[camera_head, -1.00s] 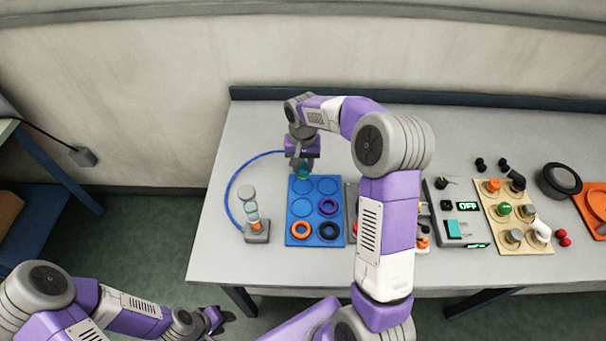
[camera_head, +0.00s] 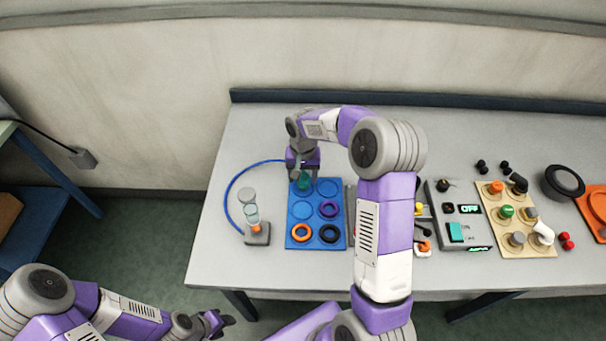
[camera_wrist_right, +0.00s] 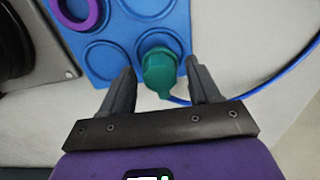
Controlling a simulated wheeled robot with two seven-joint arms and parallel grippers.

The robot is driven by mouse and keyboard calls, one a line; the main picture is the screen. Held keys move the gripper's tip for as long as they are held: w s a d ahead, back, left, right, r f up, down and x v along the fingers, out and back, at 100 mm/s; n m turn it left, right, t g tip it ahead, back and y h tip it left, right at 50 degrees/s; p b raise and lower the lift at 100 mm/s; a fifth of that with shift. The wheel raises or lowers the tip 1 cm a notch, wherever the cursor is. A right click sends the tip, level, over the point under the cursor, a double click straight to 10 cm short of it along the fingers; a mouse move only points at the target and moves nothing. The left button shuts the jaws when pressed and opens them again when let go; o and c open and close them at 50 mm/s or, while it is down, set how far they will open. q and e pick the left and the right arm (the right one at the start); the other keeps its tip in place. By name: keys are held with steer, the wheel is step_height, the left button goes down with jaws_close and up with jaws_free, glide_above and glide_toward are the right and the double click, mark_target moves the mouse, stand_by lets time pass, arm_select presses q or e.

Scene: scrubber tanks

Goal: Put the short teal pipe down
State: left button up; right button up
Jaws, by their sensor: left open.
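The short teal pipe (camera_head: 304,182) stands on the back left round spot of the blue tray in the head view. In the right wrist view the teal pipe (camera_wrist_right: 160,72) sits between the two fingers of my right gripper (camera_wrist_right: 160,78). A narrow gap shows on each side of it, so the gripper looks open around it. In the head view my right gripper (camera_head: 303,172) is just behind and above the pipe. The blue tray (camera_head: 316,216) lies flat on the table. My left gripper (camera_head: 222,322) is open and empty, off the table's front left.
The tray also holds a purple ring (camera_head: 328,208), an orange ring (camera_head: 302,232) and a dark ring (camera_head: 329,233). A stand with a clear tube (camera_head: 256,232) and a blue hose is to its left. A control box (camera_head: 458,218) and fittings board (camera_head: 519,222) are right.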

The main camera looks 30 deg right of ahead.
mark_target(303, 176)
step_height(303, 176, up, 12)
steer(key=p, duration=0.2)
steer(key=shift+r, duration=0.2)
stand_by(0.6)
